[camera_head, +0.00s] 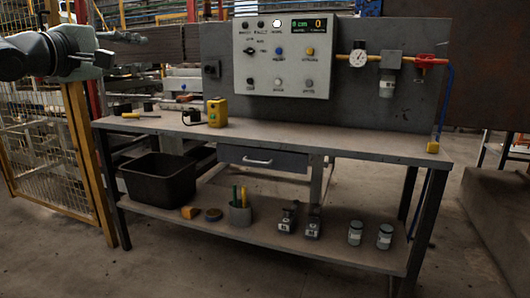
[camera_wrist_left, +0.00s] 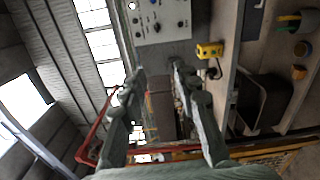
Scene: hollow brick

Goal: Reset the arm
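My left arm comes in from the upper left in the head view. My left gripper (camera_head: 138,53) hangs in the air above the left end of the workbench (camera_head: 345,143), in front of the racks behind it. In the left wrist view, the two fingers of the left gripper (camera_wrist_left: 158,70) stand apart with nothing between them. The gripper touches nothing that I can see. My right arm and right gripper are not in view.
A control panel (camera_head: 284,57) stands behind the bench, with a gauge (camera_head: 358,58) and red valve (camera_head: 425,62) to its right. A yellow device (camera_head: 217,112) sits on the bench top. A black bin (camera_head: 158,181) is on the lower shelf. A yellow-framed mesh fence (camera_head: 83,150) stands left.

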